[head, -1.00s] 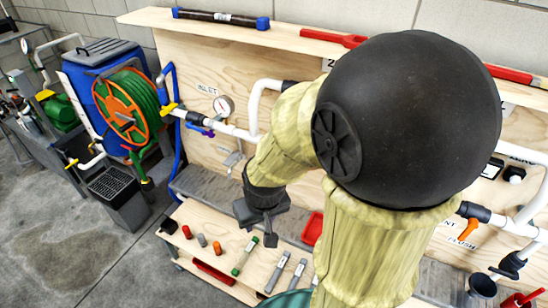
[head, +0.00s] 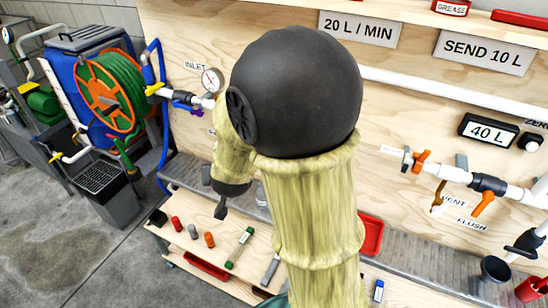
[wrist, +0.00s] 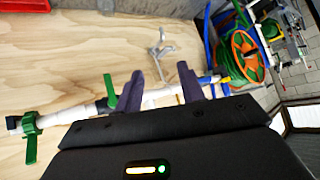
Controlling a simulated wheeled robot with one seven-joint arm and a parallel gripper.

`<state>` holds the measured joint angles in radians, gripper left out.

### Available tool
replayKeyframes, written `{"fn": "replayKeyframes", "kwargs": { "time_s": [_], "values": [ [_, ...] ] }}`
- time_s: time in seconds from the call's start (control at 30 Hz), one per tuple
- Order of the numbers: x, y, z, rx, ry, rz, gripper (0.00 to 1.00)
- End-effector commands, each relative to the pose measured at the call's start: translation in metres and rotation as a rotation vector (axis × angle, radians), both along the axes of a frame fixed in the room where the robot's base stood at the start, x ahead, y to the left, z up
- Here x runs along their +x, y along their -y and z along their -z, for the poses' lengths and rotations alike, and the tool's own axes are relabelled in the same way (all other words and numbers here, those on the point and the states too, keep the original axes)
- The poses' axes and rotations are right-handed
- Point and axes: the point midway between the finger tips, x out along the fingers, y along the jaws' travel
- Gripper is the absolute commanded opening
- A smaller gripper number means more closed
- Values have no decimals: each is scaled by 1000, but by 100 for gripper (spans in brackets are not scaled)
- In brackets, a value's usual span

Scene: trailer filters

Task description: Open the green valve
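In the wrist view, two green valve handles show on a white pipe (wrist: 160,97) along a plywood wall. One green handle (wrist: 30,138) is at the far left by a black pipe end. The other green handle (wrist: 110,90) is just left of my gripper's left finger. My gripper (wrist: 161,88) is open, its two dark fingers apart with the pipe visible between them; I cannot tell whether either touches anything. In the head view my gripper (head: 221,205) points down in front of the board, and my arm hides the pipe section behind it.
A blue barrel with an orange hose reel (head: 105,97) stands left. A pressure gauge (head: 212,80) is on the inlet pipe. Orange-handled valves (head: 484,203) are at right. A low bench (head: 200,262) holds small parts and a red tray (head: 371,236).

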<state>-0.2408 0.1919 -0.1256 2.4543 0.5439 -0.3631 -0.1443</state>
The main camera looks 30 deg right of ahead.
Motion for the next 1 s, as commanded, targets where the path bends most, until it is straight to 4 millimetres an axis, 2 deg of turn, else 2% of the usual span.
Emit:
{"fn": "replayKeyframes", "kwargs": {
  "time_s": [0.03, 0.2, 0.3, 0.43, 0.67, 1.0],
  "values": [
    [12, 2, 24, -19, 55, 43, 39],
    [38, 23, 47, -122, 240, 219, 39],
    [43, 37, 58, -206, 339, 331, 39],
    [40, 52, 71, -337, 450, 475, 39],
    [23, 63, 73, -505, 556, 638, 39],
    [20, 65, 68, -522, 565, 656, 39]
  ]
}}
